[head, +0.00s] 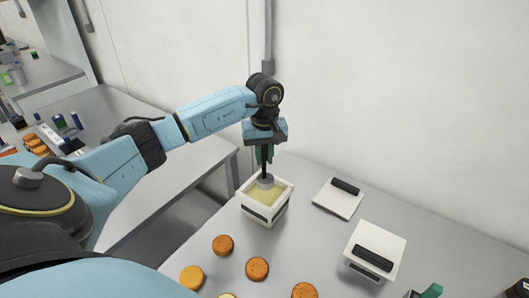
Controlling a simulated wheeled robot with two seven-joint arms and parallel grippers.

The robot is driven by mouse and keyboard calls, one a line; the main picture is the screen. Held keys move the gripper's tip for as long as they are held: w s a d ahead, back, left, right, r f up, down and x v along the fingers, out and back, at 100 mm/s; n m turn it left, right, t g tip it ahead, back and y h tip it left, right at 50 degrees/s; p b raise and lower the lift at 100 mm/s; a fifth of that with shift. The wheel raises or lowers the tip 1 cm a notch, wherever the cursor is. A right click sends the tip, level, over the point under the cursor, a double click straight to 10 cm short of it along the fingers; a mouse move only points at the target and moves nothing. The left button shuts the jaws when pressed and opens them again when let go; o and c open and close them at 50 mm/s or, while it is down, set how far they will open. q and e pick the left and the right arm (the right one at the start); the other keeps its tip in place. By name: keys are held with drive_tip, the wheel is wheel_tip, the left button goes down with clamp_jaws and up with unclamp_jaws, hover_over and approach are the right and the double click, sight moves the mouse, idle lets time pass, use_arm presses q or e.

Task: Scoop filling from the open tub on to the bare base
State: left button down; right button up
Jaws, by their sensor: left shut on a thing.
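The open tub (282,210) is a white square box with pale yellow filling (262,197) inside, in the middle of the head view. My left gripper (265,146) is above it, shut on an upright scoop with a dark green handle (259,156). The scoop's grey head (265,182) is at the filling, within the tub's rim; how deep it is I cannot tell. Several rounds lie in front of the tub. One round (192,277) at the left looks yellower than the brown-orange ones (223,245); which is the bare base I cannot tell. My right gripper is out of view.
A loose white lid (328,204) with a black handle lies right of the tub. A closed white tub (363,240) stands farther right. A green-topped object (432,291) is at the lower right edge. A wall rises behind the table. Another table (185,140) stands at the left.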

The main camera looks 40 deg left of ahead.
sight(265, 179)
use_arm(q)
drive_tip(key=shift+f+b, duration=2.95)
drive_tip(key=shift+f, duration=0.95)
drive_tip(key=shift+r, duration=0.1)
drive_tip(key=shift+r+p, duration=2.75)
drive_tip(key=shift+r, duration=1.55)
drive_tip(key=shift+f, duration=0.1)
